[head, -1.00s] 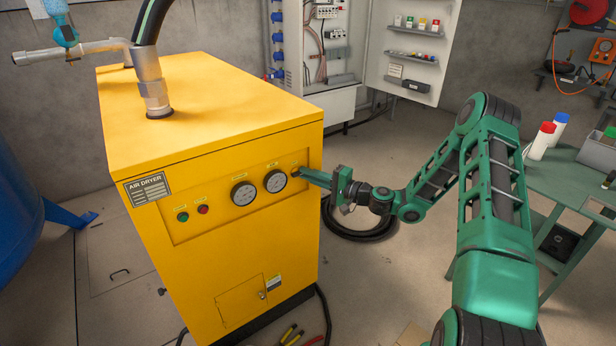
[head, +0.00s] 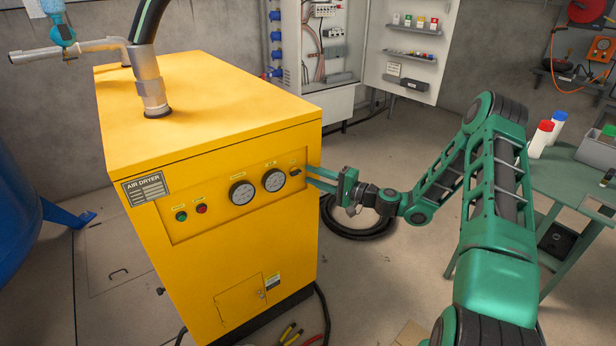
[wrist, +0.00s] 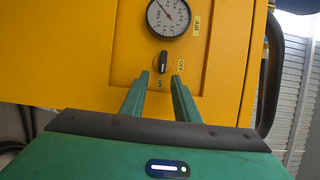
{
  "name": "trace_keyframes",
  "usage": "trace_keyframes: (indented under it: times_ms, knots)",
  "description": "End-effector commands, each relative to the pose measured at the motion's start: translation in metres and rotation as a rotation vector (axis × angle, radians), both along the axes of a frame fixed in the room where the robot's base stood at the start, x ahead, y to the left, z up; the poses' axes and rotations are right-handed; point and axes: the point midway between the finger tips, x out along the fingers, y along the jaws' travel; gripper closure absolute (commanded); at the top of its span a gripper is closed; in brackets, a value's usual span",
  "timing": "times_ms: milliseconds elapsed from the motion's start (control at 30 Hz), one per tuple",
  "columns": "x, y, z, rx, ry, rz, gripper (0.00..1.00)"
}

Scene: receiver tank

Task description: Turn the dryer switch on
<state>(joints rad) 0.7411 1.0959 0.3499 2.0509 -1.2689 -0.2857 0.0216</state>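The yellow air dryer (head: 250,245) stands left of my arm. Its dryer switch (head: 295,171) is a small black rotary knob at the right end of the front panel. In the wrist view the switch (wrist: 163,62) shows its dark bar upright in the picture, with small yellow labels beside and below it, too small to read surely. My gripper (head: 309,175) is just right of the switch, clear of it. In the wrist view my gripper (wrist: 161,76) is open and empty, its two fingertips apart, with the knob beyond and between them.
Two dial gauges (head: 274,180) and (head: 242,192) sit left of the switch, then a red button (head: 201,208) and a green one (head: 181,216). A green table (head: 570,185) stands at the right. A coiled black hose (head: 360,234) lies on the floor below my gripper.

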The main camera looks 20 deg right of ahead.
Motion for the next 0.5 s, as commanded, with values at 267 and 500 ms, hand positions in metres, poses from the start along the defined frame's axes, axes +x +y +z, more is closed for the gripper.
trace_keyframes:
  times_ms: [267,500]
  knots:
    - [-0.040,-0.036,-0.001,-0.001,0.002,-0.004,0.72]
    - [-0.060,-0.053,-0.002,-0.002,0.002,-0.004,0.72]
